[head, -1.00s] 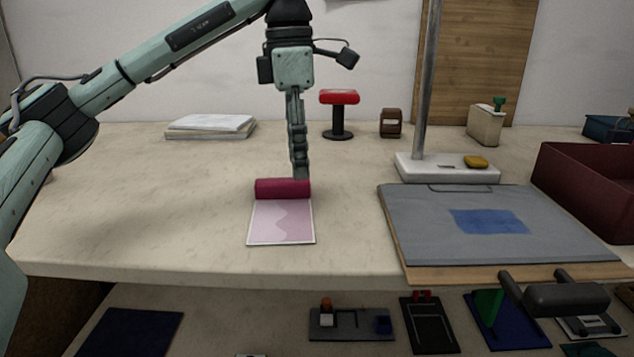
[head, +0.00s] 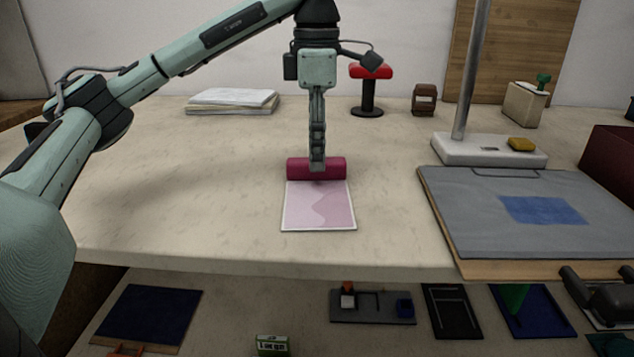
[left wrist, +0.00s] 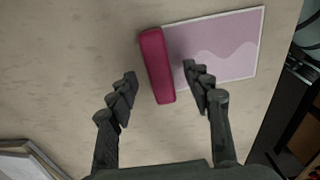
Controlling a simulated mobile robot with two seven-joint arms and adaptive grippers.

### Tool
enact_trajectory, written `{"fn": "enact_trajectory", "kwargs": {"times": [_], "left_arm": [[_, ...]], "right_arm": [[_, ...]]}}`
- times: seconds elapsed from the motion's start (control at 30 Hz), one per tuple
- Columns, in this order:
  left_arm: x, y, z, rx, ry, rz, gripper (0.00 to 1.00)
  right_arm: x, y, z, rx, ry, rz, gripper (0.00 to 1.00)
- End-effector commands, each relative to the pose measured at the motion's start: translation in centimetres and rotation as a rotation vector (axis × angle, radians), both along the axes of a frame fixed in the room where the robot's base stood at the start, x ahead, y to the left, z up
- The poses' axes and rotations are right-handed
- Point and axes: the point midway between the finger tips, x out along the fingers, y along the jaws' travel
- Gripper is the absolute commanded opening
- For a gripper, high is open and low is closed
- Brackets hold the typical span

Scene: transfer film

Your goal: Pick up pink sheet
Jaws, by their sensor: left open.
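The pink sheet (head: 319,207) lies flat on the table, pale pink with a wavy pattern and a light border. A crimson roll (head: 330,169) lies along its far edge. In the left wrist view the sheet (left wrist: 225,45) is at the upper right, with the roll (left wrist: 157,66) at its left end. My left gripper (head: 317,170) points down over the middle of the roll. In the left wrist view its fingers (left wrist: 160,80) are apart, one on each side of the roll's near part. Contact cannot be told. My right gripper is not in view.
A grey board (head: 470,220) with a blue patch lies to the right. A white stand base (head: 480,150) with a metal post is behind it. A paper stack (head: 233,102) and red-topped stand (head: 368,98) are at the back. The table left of the sheet is clear.

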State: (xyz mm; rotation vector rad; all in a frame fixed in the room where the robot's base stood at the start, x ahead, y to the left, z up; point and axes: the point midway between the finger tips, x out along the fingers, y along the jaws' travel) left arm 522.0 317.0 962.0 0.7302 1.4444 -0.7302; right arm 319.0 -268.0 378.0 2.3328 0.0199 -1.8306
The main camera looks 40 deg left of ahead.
Motion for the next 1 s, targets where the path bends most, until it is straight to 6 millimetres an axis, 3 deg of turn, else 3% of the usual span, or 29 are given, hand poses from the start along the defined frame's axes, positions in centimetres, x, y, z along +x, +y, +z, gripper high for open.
{"fn": "enact_trajectory", "kwargs": {"times": [0.03,0.17,0.47,0.8,1.0], "left_arm": [[0.0,0.0,-1.1,0.000,0.003,-0.001,0.50],[0.0,0.0,-2.5,0.000,0.002,0.000,0.50],[0.0,0.0,-2.8,0.001,-0.001,0.001,0.50],[0.0,0.0,-2.7,0.001,-0.001,0.001,0.08],[0.0,0.0,-2.7,0.001,-0.001,0.001,0.05]], "right_arm": [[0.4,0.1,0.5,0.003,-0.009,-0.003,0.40],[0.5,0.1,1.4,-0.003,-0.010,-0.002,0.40],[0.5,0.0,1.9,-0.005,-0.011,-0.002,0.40],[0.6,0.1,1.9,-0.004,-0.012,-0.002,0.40],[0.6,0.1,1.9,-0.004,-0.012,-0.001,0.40]]}}
